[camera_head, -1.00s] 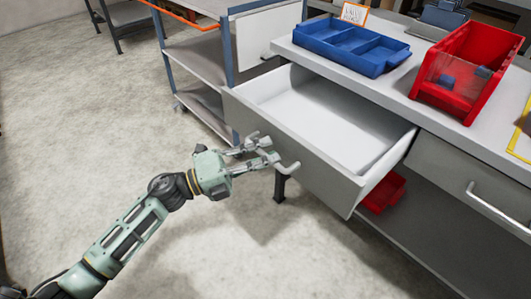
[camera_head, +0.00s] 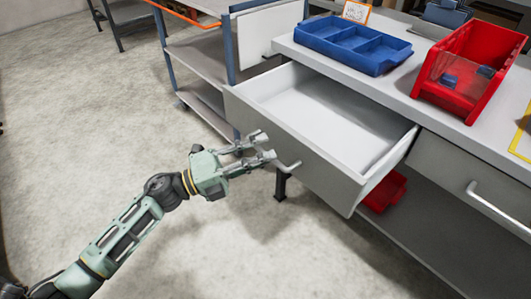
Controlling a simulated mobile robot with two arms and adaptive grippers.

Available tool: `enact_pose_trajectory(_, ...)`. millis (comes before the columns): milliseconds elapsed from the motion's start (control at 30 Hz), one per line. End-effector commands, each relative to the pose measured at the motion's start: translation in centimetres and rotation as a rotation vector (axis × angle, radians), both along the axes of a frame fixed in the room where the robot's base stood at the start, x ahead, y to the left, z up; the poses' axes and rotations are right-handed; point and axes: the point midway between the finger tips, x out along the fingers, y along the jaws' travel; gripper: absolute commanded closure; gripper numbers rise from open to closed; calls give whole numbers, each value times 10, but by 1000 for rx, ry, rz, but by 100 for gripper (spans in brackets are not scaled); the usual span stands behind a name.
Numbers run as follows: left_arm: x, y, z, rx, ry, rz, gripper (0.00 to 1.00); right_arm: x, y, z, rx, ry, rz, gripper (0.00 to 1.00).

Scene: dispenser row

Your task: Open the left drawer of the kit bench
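The left drawer (camera_head: 322,178) of the grey kit bench (camera_head: 455,125) stands pulled well out, and its pale inside is empty. Its bar handle (camera_head: 289,166) is on the front, partly hidden behind my fingers. My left gripper (camera_head: 263,146) is in front of the handle with its two fingers apart and nothing seen between them. I cannot tell whether a finger still touches the handle. My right gripper is out of view.
A blue divided tray (camera_head: 352,46) and a red bin (camera_head: 465,75) stand on the bench top. The right drawer's handle (camera_head: 498,208) shows at right. A shelf cart (camera_head: 197,57) stands close left of the drawer. The floor at left is clear.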

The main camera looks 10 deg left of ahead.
Motion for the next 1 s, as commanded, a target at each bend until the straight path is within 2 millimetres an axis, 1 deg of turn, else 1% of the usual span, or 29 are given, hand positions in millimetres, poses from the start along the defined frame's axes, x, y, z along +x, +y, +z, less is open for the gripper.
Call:
enact_pose_trajectory(300,-34,56,-14,6,4,1,71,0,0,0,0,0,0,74)
enact_pose_trajectory(500,-50,82,-19,5,2,1,71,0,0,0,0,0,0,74)
enact_pose_trajectory(700,-55,91,-20,4,0,0,71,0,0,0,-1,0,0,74)
enact_pose_trajectory(1000,-55,91,-20,3,-1,0,71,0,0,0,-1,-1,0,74)
